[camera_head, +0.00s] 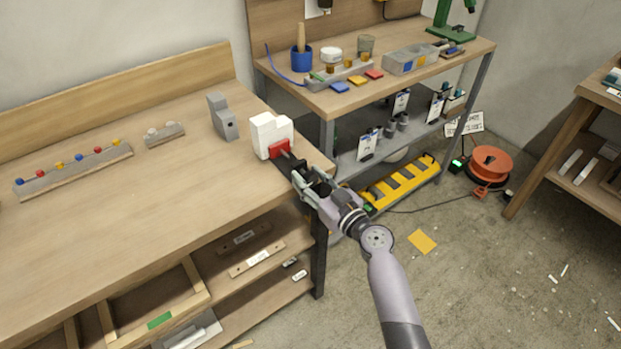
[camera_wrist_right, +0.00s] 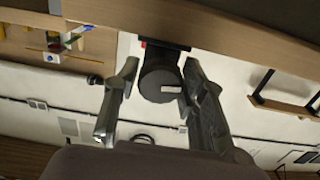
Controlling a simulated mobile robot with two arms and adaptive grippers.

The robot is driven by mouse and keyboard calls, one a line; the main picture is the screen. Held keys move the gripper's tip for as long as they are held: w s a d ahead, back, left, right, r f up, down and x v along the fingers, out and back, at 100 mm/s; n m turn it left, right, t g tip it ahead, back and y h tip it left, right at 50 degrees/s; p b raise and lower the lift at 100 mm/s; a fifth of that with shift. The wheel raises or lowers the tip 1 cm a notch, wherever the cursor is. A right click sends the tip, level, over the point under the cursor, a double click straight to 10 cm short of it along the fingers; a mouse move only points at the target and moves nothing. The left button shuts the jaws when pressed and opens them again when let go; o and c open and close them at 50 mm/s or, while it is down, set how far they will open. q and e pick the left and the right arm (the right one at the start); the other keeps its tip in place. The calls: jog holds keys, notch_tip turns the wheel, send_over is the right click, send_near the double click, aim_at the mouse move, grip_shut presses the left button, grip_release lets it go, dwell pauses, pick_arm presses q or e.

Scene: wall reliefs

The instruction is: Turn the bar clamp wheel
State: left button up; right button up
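The bar clamp is a white block (camera_head: 268,132) with a red front piece (camera_head: 279,148), at the right end of the workbench. A short dark shaft runs from the red piece toward my right gripper (camera_head: 304,178). In the right wrist view, a round black wheel (camera_wrist_right: 157,74) with a white mark lies between the fingers of my right gripper (camera_wrist_right: 160,72). The fingers stand apart on both sides of the wheel, with a narrow gap visible on each side. In the head view the gripper hides the wheel. My left gripper is not in view.
The workbench (camera_head: 100,230) has a grey block (camera_head: 222,117) left of the clamp and a rail with coloured knobs (camera_head: 75,168) farther left. A second table (camera_head: 390,90) with tools stands behind. An orange cable reel (camera_head: 490,165) lies on the floor.

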jog(key=c, duration=0.7)
jog(key=shift+f+m+b, duration=0.1)
jog(key=shift+m+b, duration=0.45)
jog(key=shift+m, duration=1.85)
jog(key=o, duration=1.2)
jog(key=v, duration=1.2)
